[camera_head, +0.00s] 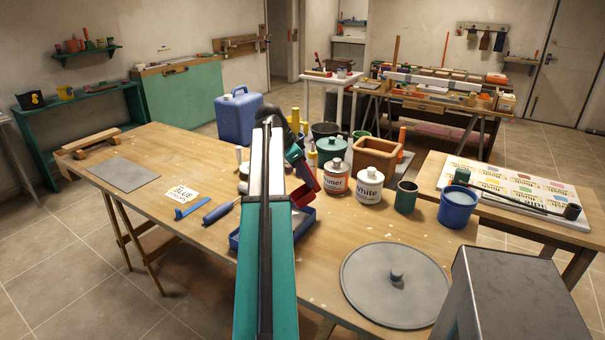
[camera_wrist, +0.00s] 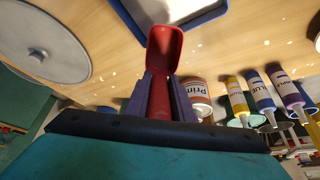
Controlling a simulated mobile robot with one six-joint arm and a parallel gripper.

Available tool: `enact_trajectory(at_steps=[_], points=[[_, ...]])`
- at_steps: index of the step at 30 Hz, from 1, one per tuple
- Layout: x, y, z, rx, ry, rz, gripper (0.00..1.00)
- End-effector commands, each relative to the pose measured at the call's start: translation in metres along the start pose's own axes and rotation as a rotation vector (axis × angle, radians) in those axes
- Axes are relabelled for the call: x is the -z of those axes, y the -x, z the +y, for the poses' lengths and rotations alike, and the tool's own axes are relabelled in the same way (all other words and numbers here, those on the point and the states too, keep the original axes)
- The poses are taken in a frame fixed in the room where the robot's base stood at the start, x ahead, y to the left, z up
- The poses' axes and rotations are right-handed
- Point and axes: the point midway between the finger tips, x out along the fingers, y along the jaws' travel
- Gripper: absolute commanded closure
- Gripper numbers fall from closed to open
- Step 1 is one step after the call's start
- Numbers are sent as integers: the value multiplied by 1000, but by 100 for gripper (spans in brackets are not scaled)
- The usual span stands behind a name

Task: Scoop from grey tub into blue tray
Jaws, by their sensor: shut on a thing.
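My gripper (camera_wrist: 164,88) is shut on the handle of a red scoop (camera_wrist: 165,48), between its two purple fingers. The visible red bowl looks bare. In the head view the scoop (camera_head: 303,194) is above or beside the blue tray (camera_head: 302,223), which is partly hidden behind my arm. The tray's blue rim (camera_wrist: 186,21) and pale inside show at the top of the wrist view, just beyond the scoop. A dark tub (camera_head: 325,130) stands behind the cans; I cannot tell whether it is the grey tub. My gripper (camera_head: 307,176) points down toward the table.
Primer (camera_head: 335,177) and white (camera_head: 369,183) cans, a green cup (camera_head: 406,196) and a blue pot (camera_head: 457,206) stand to the right. A large grey round lid (camera_head: 395,290) lies at the front right. A blue spatula (camera_head: 192,208) and card lie left. The far-left table is mostly clear.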

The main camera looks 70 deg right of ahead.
Motion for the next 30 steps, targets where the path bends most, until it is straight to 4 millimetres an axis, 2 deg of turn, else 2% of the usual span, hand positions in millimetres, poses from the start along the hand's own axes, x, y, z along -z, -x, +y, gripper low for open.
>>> enact_trajectory(at_steps=[5,6,10,17,30], points=[[-1,0,0,0,1,-1,100],[-1,0,0,0,1,-1,80],[-1,0,0,0,1,0,100],[2,4,0,0,1,0,100],[12,25,0,0,1,1,100]])
